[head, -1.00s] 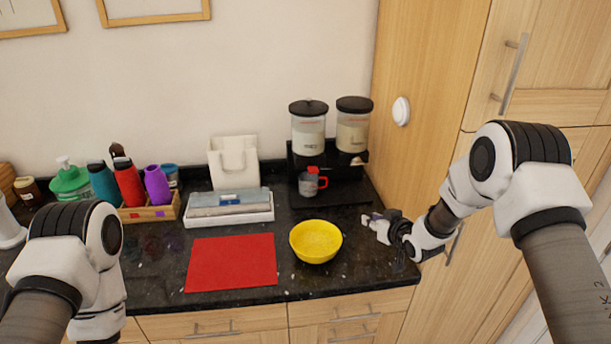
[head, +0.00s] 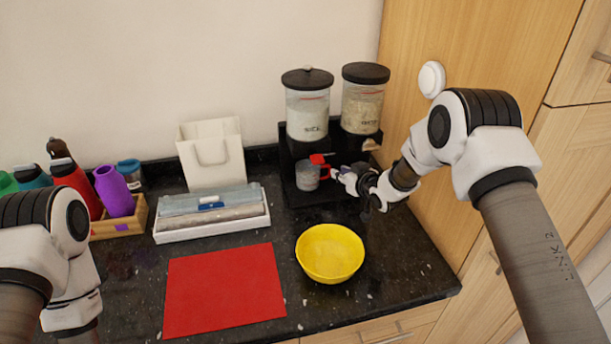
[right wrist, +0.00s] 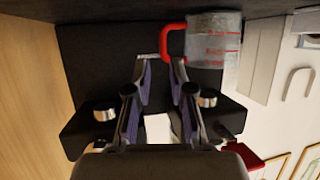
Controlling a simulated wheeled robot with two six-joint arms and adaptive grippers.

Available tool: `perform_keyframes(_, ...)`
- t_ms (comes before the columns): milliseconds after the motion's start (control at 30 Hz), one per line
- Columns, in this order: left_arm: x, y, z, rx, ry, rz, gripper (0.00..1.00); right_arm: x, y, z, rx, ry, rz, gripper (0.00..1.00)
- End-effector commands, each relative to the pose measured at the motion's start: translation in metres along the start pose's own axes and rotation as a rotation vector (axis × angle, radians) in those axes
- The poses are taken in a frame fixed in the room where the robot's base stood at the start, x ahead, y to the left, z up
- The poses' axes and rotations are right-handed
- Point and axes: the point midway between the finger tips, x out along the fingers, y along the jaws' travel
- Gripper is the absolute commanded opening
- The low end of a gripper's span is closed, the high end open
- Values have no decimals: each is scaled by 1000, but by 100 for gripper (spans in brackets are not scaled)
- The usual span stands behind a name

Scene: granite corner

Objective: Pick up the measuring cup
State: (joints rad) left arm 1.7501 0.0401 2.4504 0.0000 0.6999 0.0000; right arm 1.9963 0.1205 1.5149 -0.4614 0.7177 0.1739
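The measuring cup (head: 306,177) is clear with red markings and a red handle on its right side. It stands on the black dispenser's base, below the left canister. It also shows in the right wrist view (right wrist: 212,45), with its handle at the fingertips. My right gripper (head: 340,175) is just right of the handle. In the right wrist view its two fingers (right wrist: 163,62) are apart, with the handle in line with the gap. I cannot tell whether they touch it. My left arm shows at the left, but its gripper is out of view.
The black dispenser (head: 286,152) with two canisters stands against the wall, beside the wooden cabinet (head: 480,60). A yellow bowl (head: 330,253) and a red mat (head: 224,290) lie in front. A white box tray (head: 212,229) and bottles are to the left.

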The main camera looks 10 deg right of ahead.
Motion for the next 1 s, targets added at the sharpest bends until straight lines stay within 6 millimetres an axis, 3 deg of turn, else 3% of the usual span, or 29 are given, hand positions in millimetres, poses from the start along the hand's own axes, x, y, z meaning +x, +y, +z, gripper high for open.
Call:
perform_keyframes(233, -24, 0, 0, 0, 0, 0, 33, 34, -5, -2, -1, 0, -2, 22)
perform_keyframes(400, -25, 0, 0, 0, 0, 0, 33, 54, -4, 2, 0, -1, -1, 22)
perform_keyframes(600, -24, 0, 0, 0, 0, 0, 33, 56, -4, 2, 1, -1, 0, 22)
perform_keyframes(667, -24, 0, 0, 0, 0, 0, 33, 55, -4, 2, 1, -1, 0, 4)
perform_keyframes(700, -24, 0, 0, 0, 0, 0, 33, 55, -4, 2, 1, -1, 0, 0)
perform_keyframes(1000, -24, 0, 0, 0, 0, 0, 33, 55, -4, 2, 1, -1, 0, 0)
